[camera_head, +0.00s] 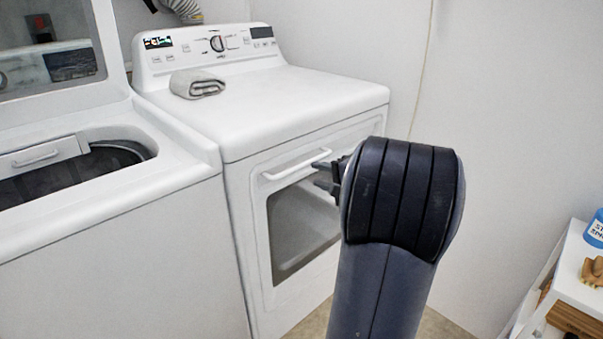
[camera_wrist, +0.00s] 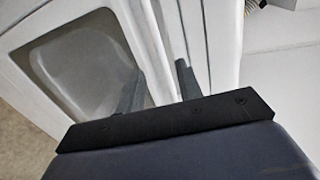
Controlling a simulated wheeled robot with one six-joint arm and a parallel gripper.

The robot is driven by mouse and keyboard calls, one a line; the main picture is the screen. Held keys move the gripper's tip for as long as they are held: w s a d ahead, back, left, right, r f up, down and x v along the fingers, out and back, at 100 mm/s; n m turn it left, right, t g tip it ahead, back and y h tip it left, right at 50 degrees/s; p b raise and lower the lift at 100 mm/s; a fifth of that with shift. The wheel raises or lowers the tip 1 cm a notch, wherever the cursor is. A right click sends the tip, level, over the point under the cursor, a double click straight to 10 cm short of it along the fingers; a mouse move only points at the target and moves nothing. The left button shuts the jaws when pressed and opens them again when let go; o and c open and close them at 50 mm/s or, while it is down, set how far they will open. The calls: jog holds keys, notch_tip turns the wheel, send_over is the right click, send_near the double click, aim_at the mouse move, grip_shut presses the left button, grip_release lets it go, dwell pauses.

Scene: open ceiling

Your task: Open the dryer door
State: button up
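The white dryer (camera_head: 290,110) stands in the middle of the head view, with its front door (camera_head: 300,225) shut. The door has a dark window and a white bar handle (camera_head: 297,164) along its top. My gripper (camera_head: 322,176) is at the right end of the handle, partly hidden by my arm. In the wrist view the two dark fingers (camera_wrist: 158,85) are spread apart in front of the door (camera_wrist: 85,65), near the white handle bar.
A folded grey towel (camera_head: 197,84) lies on the dryer top. A washer (camera_head: 100,235) with its lid raised stands close on the left. A white shelf (camera_head: 572,275) with a blue bottle (camera_head: 596,229) is at the far right. Some floor shows before the dryer.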

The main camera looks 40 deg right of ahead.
aim_at(297, 169)
jog(key=x, duration=0.7)
jog(key=shift+w+a+b, duration=0.15)
jog(key=shift+w+b, duration=0.1)
jog(key=shift+b, duration=0.1)
jog(key=shift+c, duration=0.3)
grip_shut()
jog(key=shift+f, duration=0.1)
